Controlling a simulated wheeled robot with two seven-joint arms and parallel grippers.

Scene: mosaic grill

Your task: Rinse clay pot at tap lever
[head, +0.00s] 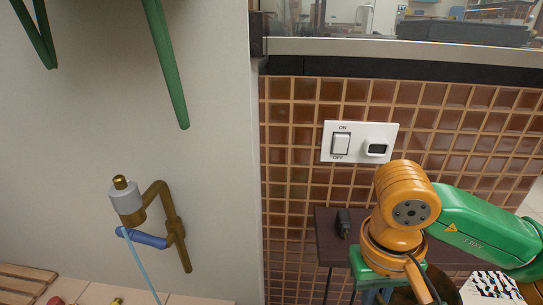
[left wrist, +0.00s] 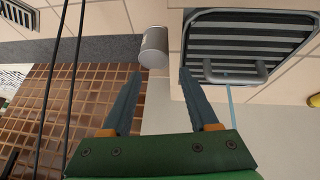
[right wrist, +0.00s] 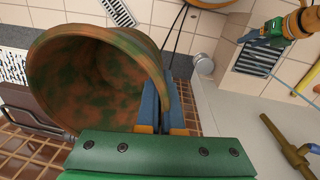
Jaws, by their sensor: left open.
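The brass tap (head: 175,225) is on the pale wall at left in the head view, with a grey collar and a blue lever (head: 145,238). A thin light-blue stream (head: 142,268) runs down from it. The clay pot (right wrist: 100,75), mottled brown and green, fills the left of the right wrist view, its mouth facing the camera. My right gripper (right wrist: 164,108) is shut on its rim; the head view hides these fingers behind the orange wrist. My left gripper (left wrist: 161,74) is open and empty above the floor, and shows small in the right wrist view (right wrist: 243,38).
A floor drain grate (left wrist: 250,40) lies beyond the left gripper, with a grey cylinder (left wrist: 153,47) beside it. An ON/OFF switch (head: 341,144) is on the tiled wall above a dark shelf (head: 325,225). Green bars (head: 167,65) hang at upper left. A wooden slatted piece (head: 22,282) is at lower left.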

